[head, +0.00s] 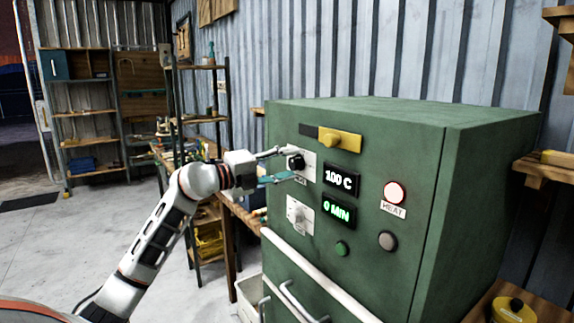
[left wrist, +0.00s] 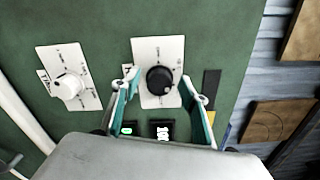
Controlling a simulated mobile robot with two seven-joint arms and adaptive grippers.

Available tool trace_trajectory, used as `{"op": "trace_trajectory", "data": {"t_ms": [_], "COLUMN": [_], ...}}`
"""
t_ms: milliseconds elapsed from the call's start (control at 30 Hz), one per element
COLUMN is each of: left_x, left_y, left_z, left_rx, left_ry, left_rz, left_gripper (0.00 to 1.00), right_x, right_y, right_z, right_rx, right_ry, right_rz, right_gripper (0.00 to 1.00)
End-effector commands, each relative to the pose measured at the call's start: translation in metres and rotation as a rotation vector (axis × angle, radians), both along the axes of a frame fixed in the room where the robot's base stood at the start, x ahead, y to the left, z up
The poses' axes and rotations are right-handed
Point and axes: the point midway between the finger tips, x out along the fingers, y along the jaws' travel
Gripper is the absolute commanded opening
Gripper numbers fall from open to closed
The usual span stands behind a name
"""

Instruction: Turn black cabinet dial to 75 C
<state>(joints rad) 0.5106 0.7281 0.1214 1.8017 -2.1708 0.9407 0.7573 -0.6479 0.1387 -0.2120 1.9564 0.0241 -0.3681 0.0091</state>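The black dial (head: 296,162) sits on a white plate on the front of the green cabinet (head: 400,140). In the left wrist view the black dial (left wrist: 160,79) lies between the tips of my left gripper (left wrist: 160,77), with a gap on each side. My left gripper (head: 287,164) is open in front of the dial in the head view, one finger above and one below. The temperature display (head: 341,180) beside it reads 100 C. My right gripper is out of view.
A white dial (head: 299,214) sits below the black one, beside a display (head: 338,211) reading 0 MIN. A lit red HEAT lamp (head: 394,192), a green button (head: 341,249) and a grey button (head: 387,241) are on the same face.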

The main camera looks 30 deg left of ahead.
Motion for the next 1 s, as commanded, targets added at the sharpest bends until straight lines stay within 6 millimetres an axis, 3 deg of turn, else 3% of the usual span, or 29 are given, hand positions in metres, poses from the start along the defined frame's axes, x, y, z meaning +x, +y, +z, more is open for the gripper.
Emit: {"op": "trace_trajectory", "data": {"t_ms": [433, 1000], "left_x": [-0.01, -0.095], "left_y": [0.004, 0.039], "left_z": [-0.001, -0.001], "left_rx": [0.001, 0.002], "left_ry": [0.002, 0.002], "left_rz": [0.0, 0.0], "left_gripper": [0.43, 0.43], "right_x": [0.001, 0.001], "right_y": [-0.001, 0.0], "right_z": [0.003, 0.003], "right_rx": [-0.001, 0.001], "right_ry": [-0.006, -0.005], "right_rz": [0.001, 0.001], "right_gripper": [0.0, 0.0]}}
